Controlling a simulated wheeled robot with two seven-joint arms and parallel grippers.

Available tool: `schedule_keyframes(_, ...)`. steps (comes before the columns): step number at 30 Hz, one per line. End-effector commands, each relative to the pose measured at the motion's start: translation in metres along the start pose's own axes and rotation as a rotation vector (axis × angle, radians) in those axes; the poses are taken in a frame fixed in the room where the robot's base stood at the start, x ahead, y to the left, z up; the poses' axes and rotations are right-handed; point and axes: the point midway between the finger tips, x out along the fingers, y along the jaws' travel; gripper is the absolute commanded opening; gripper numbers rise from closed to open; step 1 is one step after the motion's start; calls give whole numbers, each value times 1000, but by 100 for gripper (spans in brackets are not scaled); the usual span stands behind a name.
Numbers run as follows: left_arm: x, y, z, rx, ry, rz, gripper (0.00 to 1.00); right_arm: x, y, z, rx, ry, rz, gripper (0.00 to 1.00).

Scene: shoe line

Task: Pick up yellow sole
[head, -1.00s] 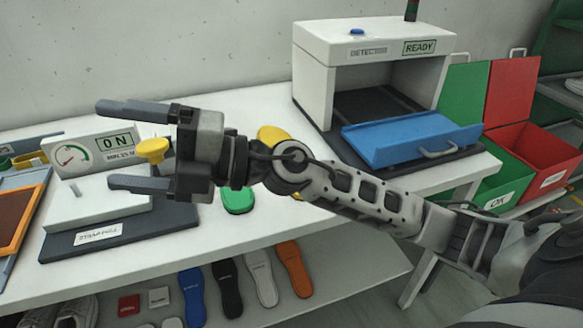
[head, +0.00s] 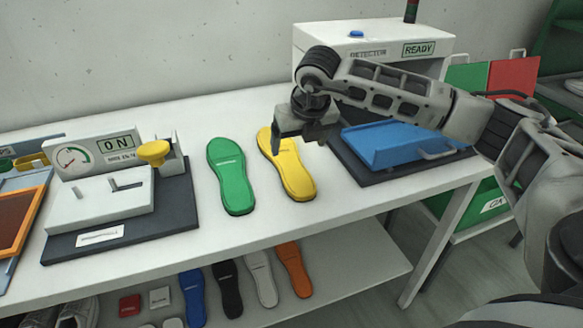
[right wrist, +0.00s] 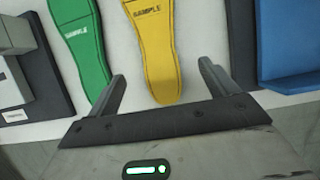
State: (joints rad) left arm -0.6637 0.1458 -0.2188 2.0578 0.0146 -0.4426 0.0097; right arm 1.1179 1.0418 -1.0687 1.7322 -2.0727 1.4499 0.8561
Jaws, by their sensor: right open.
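The yellow sole (head: 295,172) lies flat on the white table, just right of a green sole (head: 232,177). My right gripper (head: 303,143) hangs above the yellow sole, pointing down, and hides part of its upper half. In the right wrist view my right gripper (right wrist: 160,85) is open and empty, its two fingers on either side of the yellow sole (right wrist: 155,50), which reads "SAMPLE". The left finger lies close to the green sole (right wrist: 82,45) in that view. My left gripper is not in view.
A blue tray (head: 395,147) in front of the detector box (head: 375,40) stands close on the right. A gauge device with a yellow knob (head: 154,152) is at left. Several soles (head: 262,277) lie on the lower shelf. The table front between is clear.

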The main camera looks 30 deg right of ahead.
Motion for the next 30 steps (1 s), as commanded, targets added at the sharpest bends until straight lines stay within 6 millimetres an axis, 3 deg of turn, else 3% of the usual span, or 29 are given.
schedule_keyframes(3, -1, -1, 3, 3, -10, -1, 36, 20, 1, 0, -1, 3, 1, 86)
schedule_keyframes(11, -2, -2, 1, 6, -9, -3, 36, 39, 1, -1, -2, 1, 2, 86)
schedule_keyframes(21, -6, -4, -2, 8, -11, -9, 36, 83, 3, -4, -1, 1, 2, 86)
schedule_keyframes(29, -4, -4, -2, 7, -12, -11, 36, 87, 3, -4, -2, -1, 3, 86)
schedule_keyframes(30, -4, -4, -2, 6, -11, -11, 36, 87, 3, -4, -2, -1, 3, 77)
